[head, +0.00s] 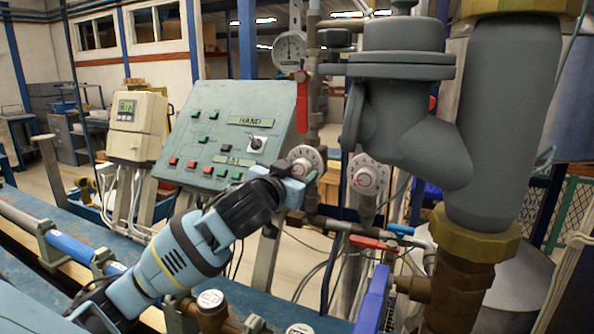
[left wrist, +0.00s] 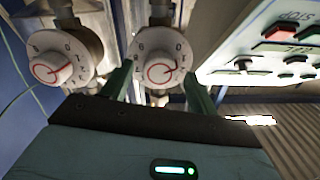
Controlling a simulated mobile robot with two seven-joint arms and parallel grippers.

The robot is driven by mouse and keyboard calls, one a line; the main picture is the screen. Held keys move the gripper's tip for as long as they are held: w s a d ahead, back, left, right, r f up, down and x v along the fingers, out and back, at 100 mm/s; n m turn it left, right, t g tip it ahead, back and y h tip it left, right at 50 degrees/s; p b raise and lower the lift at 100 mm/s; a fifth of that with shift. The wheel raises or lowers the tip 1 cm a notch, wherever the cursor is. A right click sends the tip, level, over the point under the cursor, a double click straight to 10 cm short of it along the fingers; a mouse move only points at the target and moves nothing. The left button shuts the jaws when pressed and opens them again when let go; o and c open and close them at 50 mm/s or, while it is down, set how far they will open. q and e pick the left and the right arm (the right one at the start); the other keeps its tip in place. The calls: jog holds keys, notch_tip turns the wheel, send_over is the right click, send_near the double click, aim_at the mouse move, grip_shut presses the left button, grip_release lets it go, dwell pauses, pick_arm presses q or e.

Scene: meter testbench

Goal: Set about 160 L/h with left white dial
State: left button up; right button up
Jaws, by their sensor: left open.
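The left white dial (head: 306,158) is a round knob with a scale ring on a vertical pipe, just right of the control panel. My left gripper (head: 297,183) is open at this dial, partly covering its lower left side in the head view. In the left wrist view the dial (left wrist: 160,62) lies between and beyond the two greenish fingers (left wrist: 160,92), with a red mark on its knob. I cannot tell whether the fingers touch it. The right white dial (head: 368,176) stands free; it also shows in the left wrist view (left wrist: 55,62). My right gripper is not in view.
A grey-green control panel (head: 228,128) with buttons is close left of the dial. A beige meter with a display (head: 127,110) stands further left, its reading too small to tell. Large grey pipework (head: 405,110) crowds the right. A red-handled valve (head: 370,243) is below.

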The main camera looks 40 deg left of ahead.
pick_arm(q)
jog(key=shift+w+a, duration=0.15)
jog(key=shift+w, duration=0.5)
jog(key=shift+c, duration=0.5)
